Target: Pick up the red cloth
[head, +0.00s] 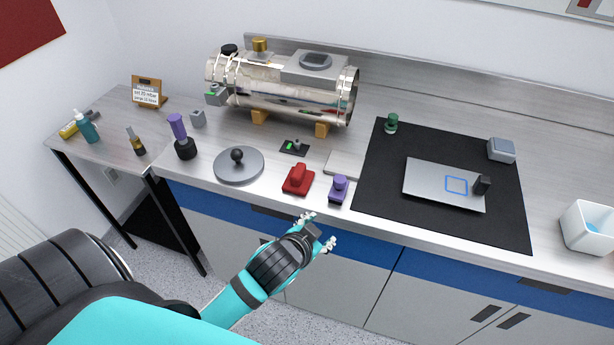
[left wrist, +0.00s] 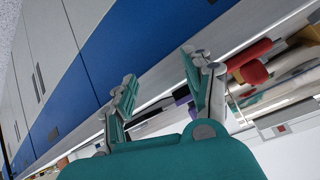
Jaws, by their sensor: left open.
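A red cloth-like item (head: 298,180) with a raised top lies near the front edge of the steel counter (head: 218,193), left of a purple item (head: 339,189). A red shape, apparently the same item, also shows in the left wrist view (left wrist: 252,70), right of the fingers. My left gripper (head: 318,231) is open and empty. It is in front of the counter edge, below and slightly right of the red item in the head view, and apart from it. Its spread fingers also show in the left wrist view (left wrist: 160,66). My right gripper is not in view.
A grey disc with a black knob (head: 239,165) lies left of the red item. A small black plate (head: 294,147) and a shiny metal cylinder (head: 285,95) are behind it. A black mat (head: 388,172) bearing a silver plate (head: 430,186) is at right. Blue-topped cabinets are below.

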